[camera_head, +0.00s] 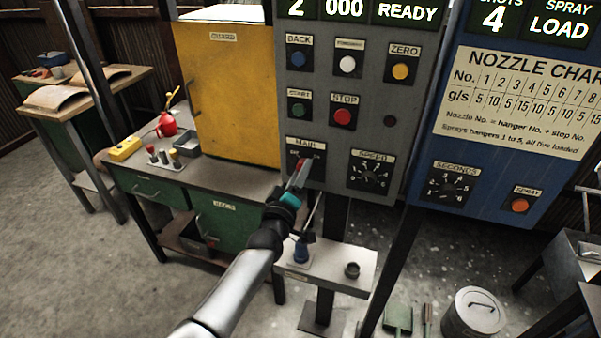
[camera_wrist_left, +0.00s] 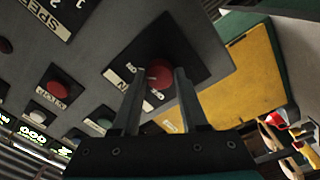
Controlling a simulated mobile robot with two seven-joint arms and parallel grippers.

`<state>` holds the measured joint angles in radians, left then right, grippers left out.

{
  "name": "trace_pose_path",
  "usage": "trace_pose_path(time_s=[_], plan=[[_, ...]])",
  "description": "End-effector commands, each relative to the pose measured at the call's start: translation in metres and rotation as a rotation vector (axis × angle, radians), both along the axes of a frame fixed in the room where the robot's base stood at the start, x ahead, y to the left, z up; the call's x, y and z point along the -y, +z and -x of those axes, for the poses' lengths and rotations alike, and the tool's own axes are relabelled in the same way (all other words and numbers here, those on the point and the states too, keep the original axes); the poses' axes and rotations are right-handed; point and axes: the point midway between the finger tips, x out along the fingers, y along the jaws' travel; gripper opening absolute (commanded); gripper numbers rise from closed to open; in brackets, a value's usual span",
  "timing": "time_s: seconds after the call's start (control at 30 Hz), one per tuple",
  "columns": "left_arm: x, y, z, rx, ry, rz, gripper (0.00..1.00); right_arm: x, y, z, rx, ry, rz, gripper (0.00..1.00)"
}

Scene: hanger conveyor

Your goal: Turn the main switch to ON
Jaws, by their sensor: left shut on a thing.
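The MAIN switch (camera_head: 301,162) is a red knob on a dark plate, low on the left of the grey control panel (camera_head: 391,88). My left gripper (camera_head: 299,176) reaches it from below and hides part of it and its plate. In the left wrist view the red knob (camera_wrist_left: 160,72) sits between the two fingertips of the left gripper (camera_wrist_left: 157,86), which is shut on it. The gripper hides part of the plate's lettering, so I cannot tell the switch position for sure. My right gripper is not in view.
The red STOP button (camera_head: 343,117) and the green START button (camera_head: 299,109) are above the switch. The SPEED dial (camera_head: 369,174) is right beside it. A yellow GUARD cabinet (camera_head: 229,95) stands left. A small shelf (camera_head: 326,263) is below.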

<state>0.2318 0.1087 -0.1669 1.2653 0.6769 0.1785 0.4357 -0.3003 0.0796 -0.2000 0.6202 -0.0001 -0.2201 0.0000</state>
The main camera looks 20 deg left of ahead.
Motion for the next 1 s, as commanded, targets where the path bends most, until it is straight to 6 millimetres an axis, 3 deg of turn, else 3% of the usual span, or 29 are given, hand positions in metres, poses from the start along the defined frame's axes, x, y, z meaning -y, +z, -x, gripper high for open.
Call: trace_pose_path(time_s=[0.17,0.2,0.43,0.77,1.0], plan=[[0.0,0.0,0.0,0.0,0.0,-0.004,0.0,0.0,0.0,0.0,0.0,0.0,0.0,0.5],[0.0,0.0,0.0,0.0,0.0,-0.004,0.48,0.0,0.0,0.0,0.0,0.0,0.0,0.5],[0.0,0.0,0.0,0.0,0.0,-0.002,0.73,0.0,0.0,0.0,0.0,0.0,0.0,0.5],[0.0,0.0,0.003,0.0,0.0,0.0,0.73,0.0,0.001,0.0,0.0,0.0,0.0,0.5],[-0.001,-0.002,0.031,-0.002,0.0,-0.001,0.73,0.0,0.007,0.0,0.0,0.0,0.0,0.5]])
